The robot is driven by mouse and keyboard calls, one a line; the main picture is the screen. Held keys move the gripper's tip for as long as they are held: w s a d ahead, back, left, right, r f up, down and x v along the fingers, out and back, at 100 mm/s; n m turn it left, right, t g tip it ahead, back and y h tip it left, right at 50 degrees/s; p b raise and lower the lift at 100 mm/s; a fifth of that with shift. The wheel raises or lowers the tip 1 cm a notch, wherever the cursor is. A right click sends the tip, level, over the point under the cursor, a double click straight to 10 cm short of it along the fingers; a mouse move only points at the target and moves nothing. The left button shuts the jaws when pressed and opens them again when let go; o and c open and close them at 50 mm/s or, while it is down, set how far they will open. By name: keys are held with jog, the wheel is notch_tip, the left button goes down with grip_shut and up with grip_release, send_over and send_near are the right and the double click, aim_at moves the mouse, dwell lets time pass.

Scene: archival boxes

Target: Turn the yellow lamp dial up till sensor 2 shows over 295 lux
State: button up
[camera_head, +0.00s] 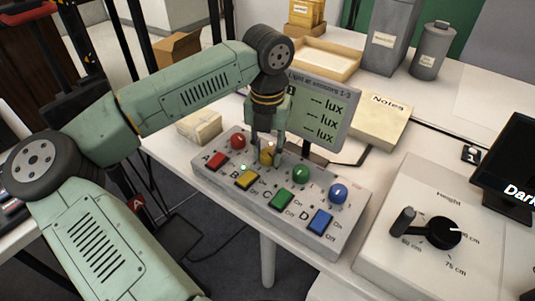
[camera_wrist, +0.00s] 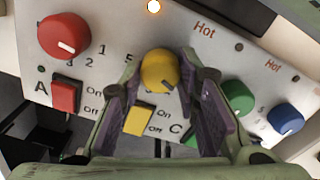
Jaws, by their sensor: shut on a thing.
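The yellow dial (camera_head: 267,154) is second from the left on the grey control box (camera_head: 345,246). My gripper (camera_head: 267,150) reaches down to it from above. In the wrist view the fingers stand on both sides of the yellow dial (camera_wrist: 159,70), shut on it. The yellow switch (camera_head: 247,180) marked B lies in front of it. A display (camera_head: 325,108) titled "Light at sensors 1-3" stands behind the box. Its lines show dashes before "lux"; my gripper and arm hide part of its left side.
A red dial (camera_head: 238,141), a green dial (camera_head: 301,174) and a blue dial (camera_head: 338,193) share the box, with coloured switches in front. A height crank (camera_head: 440,232) stands at the right. A small block (camera_head: 199,126) is at the left.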

aim_at(268, 152)
jog(key=m+b, duration=0.3)
jog(key=m, duration=0.2)
dwell(0.5)
jog(key=o, duration=1.2)
jog(key=shift+c, duration=0.2)
jog(key=shift+r, duration=0.1)
notch_tip(268, 152, up, 12)
